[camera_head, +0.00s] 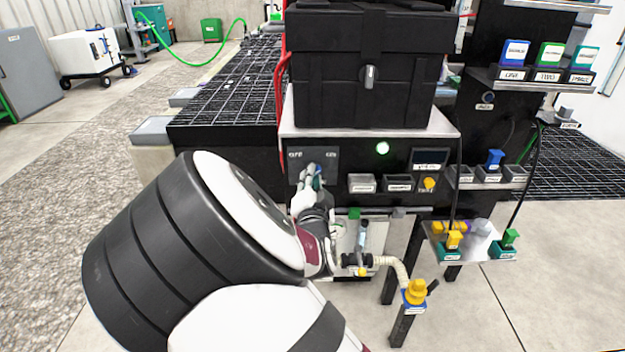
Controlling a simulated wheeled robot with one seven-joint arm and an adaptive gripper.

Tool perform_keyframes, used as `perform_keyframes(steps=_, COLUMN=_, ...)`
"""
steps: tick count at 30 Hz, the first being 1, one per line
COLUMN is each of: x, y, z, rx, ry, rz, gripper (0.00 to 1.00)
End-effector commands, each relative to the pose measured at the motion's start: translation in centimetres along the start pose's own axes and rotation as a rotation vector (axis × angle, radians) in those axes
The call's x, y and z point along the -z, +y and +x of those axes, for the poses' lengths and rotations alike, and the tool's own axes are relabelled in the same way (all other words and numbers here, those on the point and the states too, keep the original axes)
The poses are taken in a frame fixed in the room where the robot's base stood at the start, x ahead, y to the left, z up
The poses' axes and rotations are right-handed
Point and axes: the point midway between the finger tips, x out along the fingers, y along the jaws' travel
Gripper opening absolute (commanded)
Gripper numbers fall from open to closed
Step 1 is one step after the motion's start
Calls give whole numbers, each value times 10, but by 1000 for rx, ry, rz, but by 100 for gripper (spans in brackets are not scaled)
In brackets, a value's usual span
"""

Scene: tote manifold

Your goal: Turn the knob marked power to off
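The black control panel (350,158) faces me below a large black case. A knob (317,181), showing a little blue, sits at its left side, mostly hidden behind my gripper. Small white lettering is above it at the left and right; I cannot read it surely, nor tell which way the knob points. My gripper (314,176) is at the knob, with its fingertips over or around it. Whether the fingers are closed on it is too small to tell.
The black case (365,90) stands on top of the panel housing. A yellow knob (429,184) and labelled plates are to the right on the panel. A hose (395,265) and a yellow fitting (415,290) are below. Shelves with coloured blocks (550,55) stand at the right.

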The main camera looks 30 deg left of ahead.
Motion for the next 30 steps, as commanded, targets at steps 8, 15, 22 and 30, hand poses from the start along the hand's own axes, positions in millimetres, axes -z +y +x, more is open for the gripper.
perform_keyframes(steps=8, x=0, y=0, z=0, rx=0, ry=0, rz=-2, gripper=0)
perform_keyframes(steps=15, x=0, y=1, z=0, rx=-1, ry=1, rz=-52, gripper=0)
perform_keyframes(steps=22, x=0, y=2, z=0, rx=-1, ry=2, rz=-196, gripper=0)
perform_keyframes(steps=30, x=1, y=2, z=0, rx=-1, ry=1, rz=-449, gripper=0)
